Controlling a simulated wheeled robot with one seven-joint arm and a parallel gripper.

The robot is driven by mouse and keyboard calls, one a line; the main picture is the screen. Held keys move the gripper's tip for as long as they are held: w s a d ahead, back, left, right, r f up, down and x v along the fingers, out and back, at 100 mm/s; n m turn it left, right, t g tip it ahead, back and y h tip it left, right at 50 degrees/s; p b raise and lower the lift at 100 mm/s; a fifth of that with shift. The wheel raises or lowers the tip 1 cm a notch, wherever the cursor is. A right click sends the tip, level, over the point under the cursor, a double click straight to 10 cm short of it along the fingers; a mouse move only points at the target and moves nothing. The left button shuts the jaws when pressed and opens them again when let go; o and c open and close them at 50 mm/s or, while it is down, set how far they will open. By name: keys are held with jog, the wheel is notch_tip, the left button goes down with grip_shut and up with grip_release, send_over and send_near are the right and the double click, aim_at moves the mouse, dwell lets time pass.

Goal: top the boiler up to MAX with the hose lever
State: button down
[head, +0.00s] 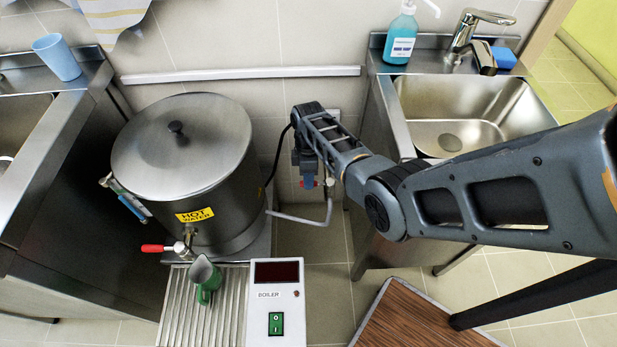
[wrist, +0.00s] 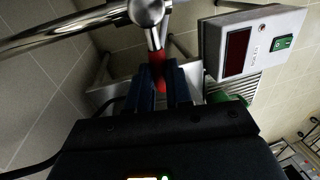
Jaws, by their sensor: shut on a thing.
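The boiler (head: 225,165) is a large steel pot with its lid (head: 180,140) on and a yellow HOT WATER label. Its sight gauge (head: 132,207) is on the left side, showing blue; the MAX mark is not legible. A bent grey fill pipe (head: 300,219) runs from the wall valve to the boiler's lower right. My gripper (head: 308,182) is low by the wall, right of the boiler. In the wrist view its dark blue fingers are shut on the red hose lever (wrist: 158,68), below a chrome valve body (wrist: 147,11). Part of the lever is hidden between the fingers.
A red-handled tap (head: 158,248) sits at the boiler's front, above a green jug (head: 206,275) on a ribbed drainer (head: 175,310). The white BOILER control box (head: 290,320) has a dark display and green switch. Sinks stand left and right (head: 465,110).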

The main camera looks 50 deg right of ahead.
jog(key=shift+d, duration=0.1)
jog(key=c, duration=1)
grip_release()
jog(key=shift+c, duration=0.2)
notch_tip(320, 180, up, 8)
jog(key=d+p, duration=0.1)
jog(key=shift+w+f, duration=0.2)
jog(key=shift+w, duration=0.25)
